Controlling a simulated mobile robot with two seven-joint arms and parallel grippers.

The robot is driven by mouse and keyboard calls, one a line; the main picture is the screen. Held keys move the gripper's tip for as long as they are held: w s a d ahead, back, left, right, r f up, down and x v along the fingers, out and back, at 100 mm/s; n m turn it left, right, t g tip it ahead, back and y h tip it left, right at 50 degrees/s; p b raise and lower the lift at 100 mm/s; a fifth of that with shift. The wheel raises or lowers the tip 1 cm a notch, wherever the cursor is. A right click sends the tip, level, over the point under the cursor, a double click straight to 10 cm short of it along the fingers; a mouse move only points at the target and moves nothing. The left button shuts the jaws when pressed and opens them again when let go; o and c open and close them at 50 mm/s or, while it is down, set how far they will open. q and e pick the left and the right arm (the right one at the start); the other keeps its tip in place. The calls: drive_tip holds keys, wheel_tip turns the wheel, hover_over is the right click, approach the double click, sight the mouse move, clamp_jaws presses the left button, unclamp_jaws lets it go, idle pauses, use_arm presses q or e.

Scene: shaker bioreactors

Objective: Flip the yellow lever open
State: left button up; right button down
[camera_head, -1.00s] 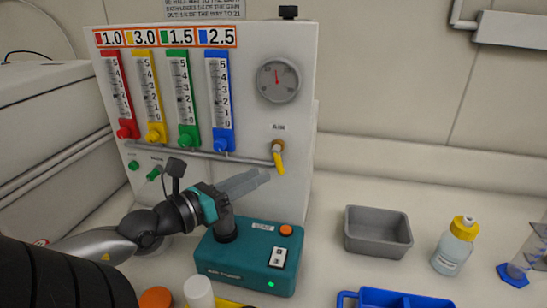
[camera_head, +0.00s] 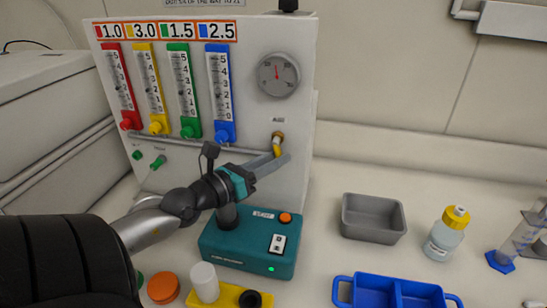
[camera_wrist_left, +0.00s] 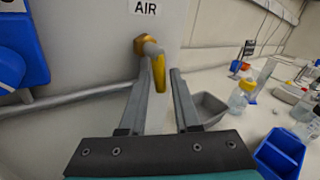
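The yellow lever (camera_head: 278,150) hangs down from the brass AIR valve on the front of the white panel, below the round gauge. It also shows in the left wrist view (camera_wrist_left: 159,73), pointing down. My left gripper (camera_head: 277,162) reaches up to it from the left. In the left wrist view the two grey fingers (camera_wrist_left: 161,84) are apart, with the lever showing between their tips; I cannot tell if either finger touches it. In the head view the fingers cover the lever's lower end. My right gripper is not in view.
A grey pipe (camera_head: 205,149) runs along the panel beside the valve. A teal device (camera_head: 232,246) stands below my left gripper. A grey tray (camera_head: 373,232), a yellow-capped bottle (camera_head: 445,236) and a blue rack (camera_head: 368,284) stand to the right.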

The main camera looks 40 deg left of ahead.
use_arm(q)
clamp_jaws()
idle(0.3)
drive_tip(key=shift+s+a+r+m+g+p, duration=0.1)
drive_tip(key=shift+a+m+g+p, duration=0.3)
drive_tip(key=shift+p, duration=1.2)
drive_tip(key=shift+s+a+r+m+g+p, duration=0.1)
drive_tip(key=shift+m+g+p, duration=0.55)
drive_tip(key=shift+p, duration=0.9)
drive_tip(key=shift+f+m, duration=0.1)
drive_tip(key=shift+m, duration=0.15)
unclamp_jaws()
